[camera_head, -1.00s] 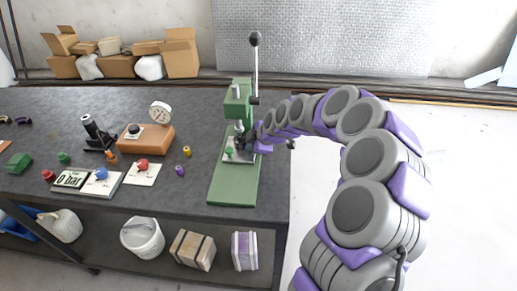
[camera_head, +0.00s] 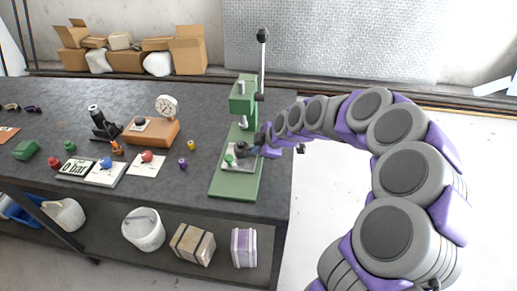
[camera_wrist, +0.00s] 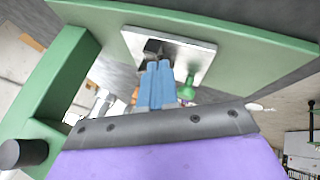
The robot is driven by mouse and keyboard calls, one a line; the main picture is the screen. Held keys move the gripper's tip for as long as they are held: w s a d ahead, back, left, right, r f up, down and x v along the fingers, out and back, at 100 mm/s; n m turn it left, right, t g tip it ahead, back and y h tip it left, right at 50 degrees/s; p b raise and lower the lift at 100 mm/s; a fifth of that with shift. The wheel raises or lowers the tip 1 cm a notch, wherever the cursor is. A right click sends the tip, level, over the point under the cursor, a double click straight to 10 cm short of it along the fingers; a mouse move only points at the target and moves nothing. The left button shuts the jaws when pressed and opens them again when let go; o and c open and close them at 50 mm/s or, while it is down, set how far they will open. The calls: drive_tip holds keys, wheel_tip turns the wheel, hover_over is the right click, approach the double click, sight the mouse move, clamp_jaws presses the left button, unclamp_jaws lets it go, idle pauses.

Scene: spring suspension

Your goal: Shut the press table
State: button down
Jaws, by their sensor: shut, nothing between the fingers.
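The green press (camera_head: 243,94) stands at the right end of the workbench, with its long lever upright. Its table is a silver plate (camera_head: 238,160) low on the green base, with a green knob (camera_head: 229,158). In the wrist view the silver plate (camera_wrist: 195,53) carries a dark block (camera_wrist: 153,47) and the green knob (camera_wrist: 187,88). My gripper (camera_head: 255,149) is at the plate's right side. Its blue fingers (camera_wrist: 158,68) are together and empty, with tips at the dark block. I cannot tell whether they touch it.
The press column (camera_wrist: 45,85) rises close to my gripper in the wrist view. Left on the bench are an orange box with a dial gauge (camera_head: 166,106), a pressure display (camera_head: 76,168) and several small coloured parts. A bucket (camera_head: 143,230) and boxes are on the shelf below.

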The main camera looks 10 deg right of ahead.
sight(239, 159)
drive_tip(key=d+p+v, duration=0.1)
drive_tip(key=v, duration=0.6)
drive_tip(key=s+a+p, duration=0.2)
drive_tip(key=s+a, duration=0.3)
drive_tip(key=s, duration=0.1)
drive_tip(key=b+x, duration=0.1)
drive_tip(key=x, duration=0.6)
drive_tip(key=b+x, duration=0.1)
drive_tip(key=x, duration=0.2)
drive_tip(key=shift+w+d+f+b, duration=0.15)
drive_tip(key=shift+d+f+b, duration=0.05)
drive_tip(key=shift+f+b, duration=0.15)
drive_tip(key=shift+w+a+r, duration=0.1)
drive_tip(key=shift+w+r, duration=0.05)
drive_tip(key=shift+w, duration=0.35)
drive_tip(key=shift+w+a+r, duration=0.1)
drive_tip(key=shift+w+r, duration=0.05)
drive_tip(key=shift+w, duration=0.4)
drive_tip(key=shift+w+d+b, duration=0.2)
drive_tip(key=shift+w+b, duration=0.15)
drive_tip(key=shift+w, duration=0.45)
drive_tip(key=shift+d+r, duration=0.1)
drive_tip(key=shift+w, duration=0.2)
